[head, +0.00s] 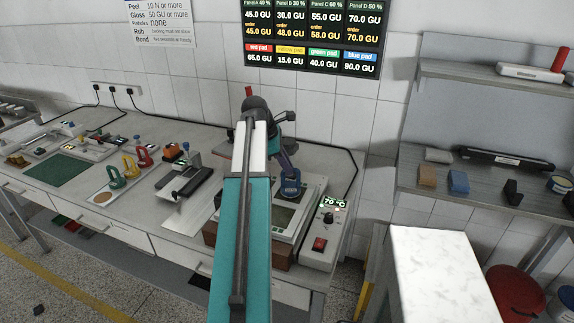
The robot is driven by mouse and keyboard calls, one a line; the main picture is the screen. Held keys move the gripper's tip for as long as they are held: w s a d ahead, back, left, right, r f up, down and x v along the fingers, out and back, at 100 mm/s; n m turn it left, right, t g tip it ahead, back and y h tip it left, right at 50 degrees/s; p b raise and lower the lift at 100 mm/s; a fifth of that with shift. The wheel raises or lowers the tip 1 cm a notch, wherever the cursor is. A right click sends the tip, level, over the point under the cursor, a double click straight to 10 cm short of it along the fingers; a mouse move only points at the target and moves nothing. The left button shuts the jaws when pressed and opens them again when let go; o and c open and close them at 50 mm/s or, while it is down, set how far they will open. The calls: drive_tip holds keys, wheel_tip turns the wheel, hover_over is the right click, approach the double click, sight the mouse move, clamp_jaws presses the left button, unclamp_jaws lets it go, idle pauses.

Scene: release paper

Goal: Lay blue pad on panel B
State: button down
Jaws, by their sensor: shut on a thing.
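The blue pad (290,189) has a looped handle like the other coloured pads. My gripper (288,172) is shut on it, partly hidden behind my own arm. The pad is over a grey-framed plate (310,205) with dark panels (283,216) on the right part of the bench. I cannot tell whether the pad touches the plate or hangs just above it. No panel lettering is readable there, so I cannot tell which one is panel B. My teal arm hides the left part of this plate.
Green (117,179), yellow (130,168) and red (144,157) pads stand on the bench to the left. A heater control box (323,235) reading 70 °C is right of the plate. A wall screen (315,35) lists panels and pads. A shelf (470,195) stands at right.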

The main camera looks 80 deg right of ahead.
drive_tip(key=shift+f, duration=0.25)
drive_tip(key=c, duration=1.8)
unclamp_jaws()
drive_tip(key=shift+f, duration=0.1)
drive_tip(key=shift+o, duration=0.2)
drive_tip(key=b+v, duration=0.2)
drive_tip(key=v, duration=1)
